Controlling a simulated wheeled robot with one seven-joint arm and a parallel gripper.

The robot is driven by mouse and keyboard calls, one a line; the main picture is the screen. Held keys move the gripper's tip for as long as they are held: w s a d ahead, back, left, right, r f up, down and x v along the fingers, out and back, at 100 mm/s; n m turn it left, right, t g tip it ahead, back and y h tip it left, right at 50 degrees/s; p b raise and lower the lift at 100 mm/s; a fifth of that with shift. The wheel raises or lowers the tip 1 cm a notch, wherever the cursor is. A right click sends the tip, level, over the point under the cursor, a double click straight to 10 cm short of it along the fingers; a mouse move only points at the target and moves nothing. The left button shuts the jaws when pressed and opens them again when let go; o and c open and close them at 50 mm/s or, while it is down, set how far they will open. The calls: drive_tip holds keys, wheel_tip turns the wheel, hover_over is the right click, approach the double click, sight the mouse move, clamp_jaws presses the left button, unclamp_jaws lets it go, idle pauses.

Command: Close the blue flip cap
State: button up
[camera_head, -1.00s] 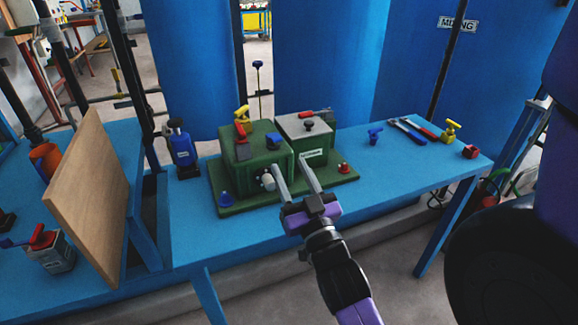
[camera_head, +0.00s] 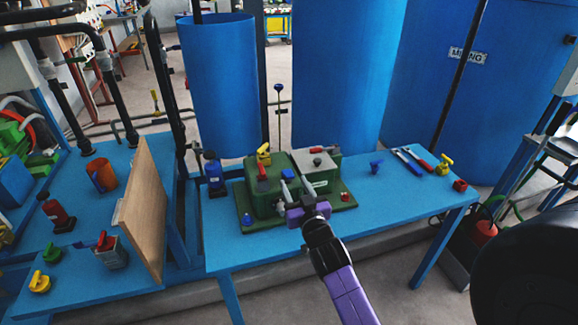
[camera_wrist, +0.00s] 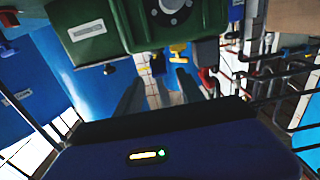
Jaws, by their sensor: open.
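The green autoclave-like box (camera_head: 262,200) stands on a green base plate (camera_head: 335,206) on the blue table. A small blue part, which looks like the flip cap (camera_head: 287,174), is on top of the box near its right edge. It is too small to tell its angle. My gripper (camera_head: 297,188) is open, with its two fingers in front of the box and pointing at it, just below the blue part in the picture. I cannot tell whether they touch. In the wrist view my fingers (camera_wrist: 159,88) are apart with nothing between them, and the green box (camera_wrist: 95,25) is at the top.
A red lever (camera_head: 262,172) and a yellow valve (camera_head: 264,153) are close by on the box. Tools (camera_head: 408,162) lie right; the table front is clear.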

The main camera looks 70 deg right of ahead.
sight(288, 173)
drive_tip(key=shift+p+x, duration=0.45)
drive_tip(key=shift+x, duration=3.4)
clamp_jaws()
